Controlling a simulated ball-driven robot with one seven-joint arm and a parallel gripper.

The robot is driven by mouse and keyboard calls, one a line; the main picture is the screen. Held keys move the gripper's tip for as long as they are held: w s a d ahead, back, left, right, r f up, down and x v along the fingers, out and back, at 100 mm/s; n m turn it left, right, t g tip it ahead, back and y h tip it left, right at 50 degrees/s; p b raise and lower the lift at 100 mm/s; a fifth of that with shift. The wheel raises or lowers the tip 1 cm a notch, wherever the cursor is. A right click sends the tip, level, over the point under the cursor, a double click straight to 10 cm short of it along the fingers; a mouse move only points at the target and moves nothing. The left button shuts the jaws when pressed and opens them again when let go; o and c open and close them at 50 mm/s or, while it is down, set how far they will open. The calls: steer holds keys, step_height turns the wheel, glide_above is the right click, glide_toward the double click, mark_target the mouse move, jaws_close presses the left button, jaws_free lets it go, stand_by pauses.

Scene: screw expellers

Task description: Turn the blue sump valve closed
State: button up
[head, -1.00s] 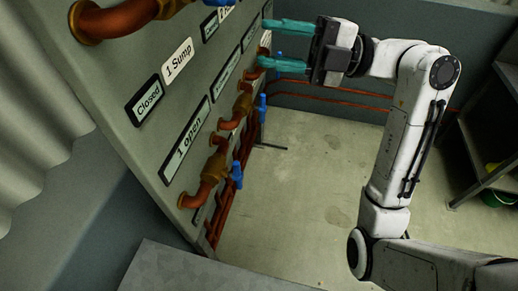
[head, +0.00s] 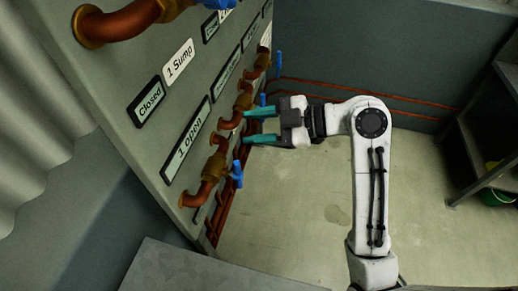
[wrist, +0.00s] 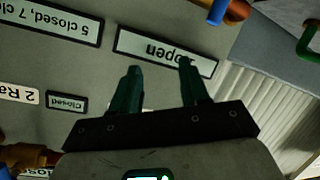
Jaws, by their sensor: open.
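A grey panel carries copper pipes with brass valves and blue handles. The "1 Sump" label (head: 179,60) and a "Closed" plate (head: 149,101) sit below an upper pipe, whose blue handle (head: 215,4) is cut off at the top edge. A lower blue handle (head: 237,173) stands at the panel's near edge, past the "1 open" plate (head: 190,140). I cannot tell for certain which handle is the sump's. My gripper (head: 246,127), with teal fingers apart and empty, is by the lower valves. In the wrist view, my gripper (wrist: 160,68) faces an "open" plate (wrist: 165,50); a blue handle (wrist: 218,12) is at the top.
More blue handles (head: 278,62) line the panel farther back. Red pipes (head: 400,104) run along the back wall. A dark shelf (head: 490,150) with a green bucket (head: 497,197) stands at right. The middle floor (head: 290,215) is clear.

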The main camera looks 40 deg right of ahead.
step_height(320, 180, down, 6)
steer(key=s+m+g+h, duration=0.1)
steer(key=s+m, duration=0.1)
steer(key=m, duration=0.1)
steer(key=shift+a+h, duration=0.3)
steer(key=shift+a, duration=0.1)
steer(key=shift+f, duration=0.1)
steer(key=shift+c, duration=0.2)
